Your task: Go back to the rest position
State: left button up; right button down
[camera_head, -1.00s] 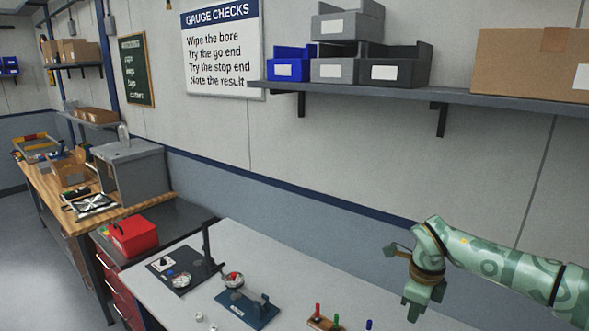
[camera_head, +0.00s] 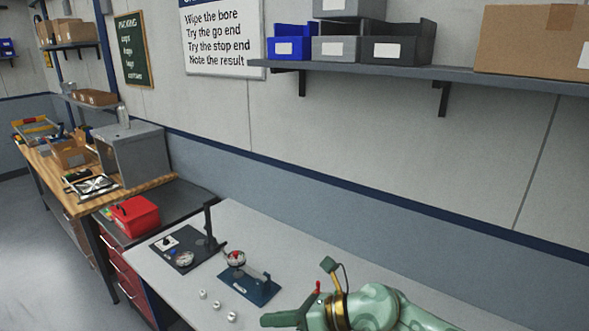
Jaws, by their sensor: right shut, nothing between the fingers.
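My right gripper (camera_head: 284,321) shows at the bottom of the head view, low over the near part of the grey table (camera_head: 240,222). Its arm comes in from the lower right and its fingers point left. It is shut and holds nothing. A red-topped gauge handle (camera_head: 318,287) shows just behind it, and the arm hides most of what stands there. My left gripper is not in view.
A dial gauge stand (camera_head: 186,250) and a blue gauge base (camera_head: 262,290) stand on the table, with several small metal parts (camera_head: 217,305) nearby. A red box (camera_head: 135,215) sits on a dark cabinet. A shelf (camera_head: 340,68) with bins hangs above.

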notch_tip(320, 180, up, 9)
jog(key=d+m+t+y, duration=0.1)
jog(key=m+t+y, duration=0.2)
jog(key=m+t, duration=0.8)
jog(key=d+f+m+t+h, duration=0.2)
jog(key=d+m+t+h, duration=0.4)
jog(key=d+m+h, duration=0.9)
jog(key=s+d+f+m+g+h, duration=0.7)
jog(key=s+d+f+m+g, duration=0.4)
jog(key=s+d+f+m, duration=0.5)
jog(key=s+a+f+n+g+y+b, duration=0.1)
jog(key=s+f+b, duration=0.3)
jog(key=f, duration=1)
jog(key=s+a+f+n+g+y+b, duration=0.15)
jog(key=f+b, duration=0.35)
jog(key=f, duration=1)
jog(key=s+a+f+g+y+b, duration=0.1)
jog(key=s+f+g+b, duration=0.3)
jog(key=f, duration=1)
jog(key=s+f+m+b, duration=0.1)
jog(key=s+f+b, duration=0.4)
jog(key=s+f, duration=0.3)
jog(key=s+f+m+y+b, duration=0.1)
jog(key=s+f+m+b, duration=0.1)
jog(key=s+f+b, duration=0.3)
jog(key=s+f, duration=0.4)
jog(key=f, duration=0.6)
jog(key=shift+s+g+b, duration=0.2)
jog(key=shift+g+b, duration=0.15)
jog(key=shift+b, duration=0.05)
